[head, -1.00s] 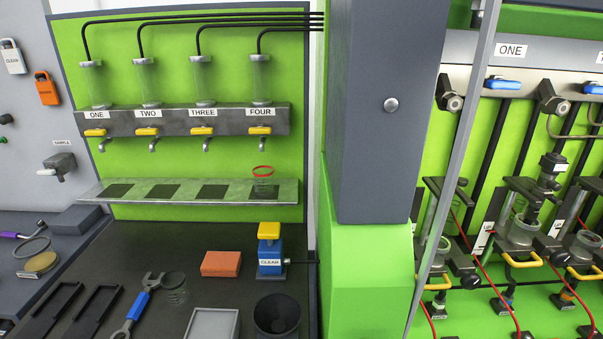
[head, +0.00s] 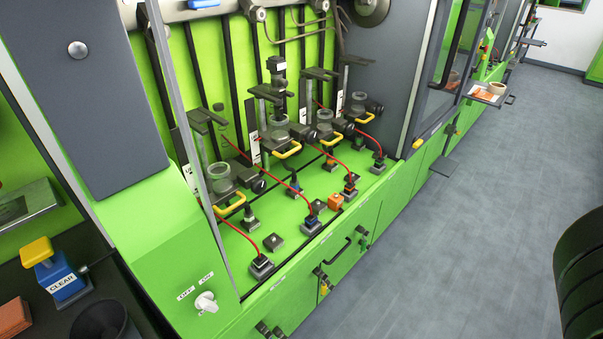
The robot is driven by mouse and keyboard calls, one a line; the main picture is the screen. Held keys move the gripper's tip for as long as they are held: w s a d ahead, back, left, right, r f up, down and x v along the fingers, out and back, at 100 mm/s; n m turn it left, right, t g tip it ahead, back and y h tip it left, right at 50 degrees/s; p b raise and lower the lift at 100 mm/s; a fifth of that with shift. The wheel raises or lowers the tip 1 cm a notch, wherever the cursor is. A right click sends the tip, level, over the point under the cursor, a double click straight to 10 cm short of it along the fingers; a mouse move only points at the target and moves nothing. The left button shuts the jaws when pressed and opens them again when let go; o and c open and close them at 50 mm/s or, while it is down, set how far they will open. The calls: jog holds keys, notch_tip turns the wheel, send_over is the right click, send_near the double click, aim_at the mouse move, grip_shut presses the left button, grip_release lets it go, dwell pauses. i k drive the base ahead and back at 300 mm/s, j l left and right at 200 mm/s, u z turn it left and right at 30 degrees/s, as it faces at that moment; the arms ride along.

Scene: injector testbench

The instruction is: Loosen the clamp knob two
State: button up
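The injector bench shows in the head view with several clamp stations in a row. Each has a glass-like cup, a yellow handle and dark clamp parts. Black clamp knobs stick out to the right of the stations: one at the nearest station (head: 258,185), one at the following station (head: 305,133), and further ones (head: 348,127) (head: 375,107) beyond. The number labels above the stations are out of view, so I cannot tell which knob is two. The second station in the row holds a dark injector (head: 277,72) upright. My gripper is not in view.
Red cables run to small dark blocks on the green bench (head: 290,215). A grey pillar (head: 92,100) and a slanted metal door edge (head: 185,110) stand on the left. The grey floor (head: 450,220) is open on the right. A dark ribbed object (head: 582,270) fills the lower right edge.

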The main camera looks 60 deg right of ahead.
aim_at(311, 137)
jog(key=z, duration=0.4)
jog(key=i+l+z, duration=0.1)
jog(key=z, duration=0.35)
jog(key=i+z, duration=0.1)
jog(key=z, duration=0.3)
jog(key=i+z, duration=0.1)
jog(key=z, duration=0.75)
jog(key=i+j, duration=0.05)
